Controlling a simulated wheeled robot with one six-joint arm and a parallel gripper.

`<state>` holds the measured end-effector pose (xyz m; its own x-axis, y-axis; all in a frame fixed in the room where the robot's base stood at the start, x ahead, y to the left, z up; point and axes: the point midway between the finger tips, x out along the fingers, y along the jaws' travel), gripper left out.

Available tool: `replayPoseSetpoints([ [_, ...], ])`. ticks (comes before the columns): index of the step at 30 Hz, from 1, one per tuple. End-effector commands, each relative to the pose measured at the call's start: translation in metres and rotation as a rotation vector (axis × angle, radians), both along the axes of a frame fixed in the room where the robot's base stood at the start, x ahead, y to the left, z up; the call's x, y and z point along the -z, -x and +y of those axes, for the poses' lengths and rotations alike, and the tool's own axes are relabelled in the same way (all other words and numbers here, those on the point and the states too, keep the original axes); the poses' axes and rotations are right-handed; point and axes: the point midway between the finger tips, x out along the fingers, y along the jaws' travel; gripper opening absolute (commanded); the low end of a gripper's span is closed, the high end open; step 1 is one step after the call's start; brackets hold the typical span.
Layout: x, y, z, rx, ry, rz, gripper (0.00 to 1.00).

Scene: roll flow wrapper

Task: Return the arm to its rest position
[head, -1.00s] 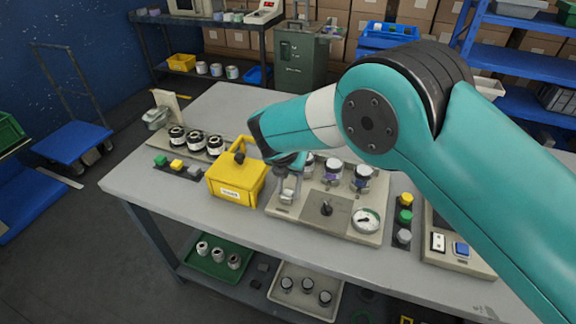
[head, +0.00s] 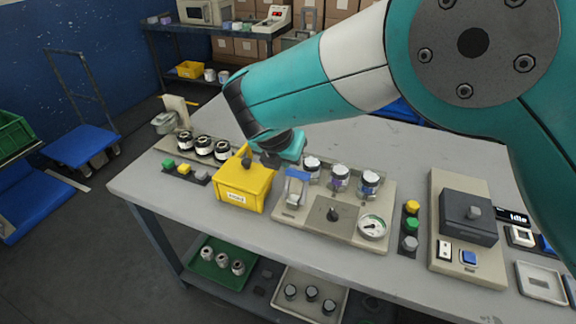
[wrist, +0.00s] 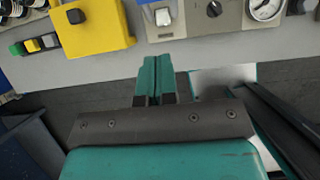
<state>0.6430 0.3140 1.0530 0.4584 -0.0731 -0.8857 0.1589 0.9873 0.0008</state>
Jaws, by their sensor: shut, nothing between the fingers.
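My gripper (wrist: 154,68) shows in the wrist view with its two teal fingers pressed together and nothing between them. The fingers cannot be made out there.
A panel with a dial (head: 372,227) and several jars stands mid-bench. Black-and-white rolls (head: 203,145) stand at left. Trays (head: 216,262) lie on the lower shelf.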

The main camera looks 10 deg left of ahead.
Motion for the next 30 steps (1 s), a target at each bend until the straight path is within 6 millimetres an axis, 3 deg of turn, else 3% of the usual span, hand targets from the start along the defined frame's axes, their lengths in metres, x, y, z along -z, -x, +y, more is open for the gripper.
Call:
replayPoseSetpoints([
  [17, -0.009, -0.002, -0.01, 0.045, -0.027, 0.008, 0.0],
  [20, -0.028, -0.003, -0.033, 0.181, -0.114, 0.037, 0.0],
  [23, -0.055, 0.002, -0.072, 0.417, -0.25, 0.094, 0.0],
  [26, -0.082, 0.021, -0.118, 0.708, -0.398, 0.166, 0.0],
  [30, -0.113, 0.064, -0.178, 1.133, -0.573, 0.274, 0.0],
])
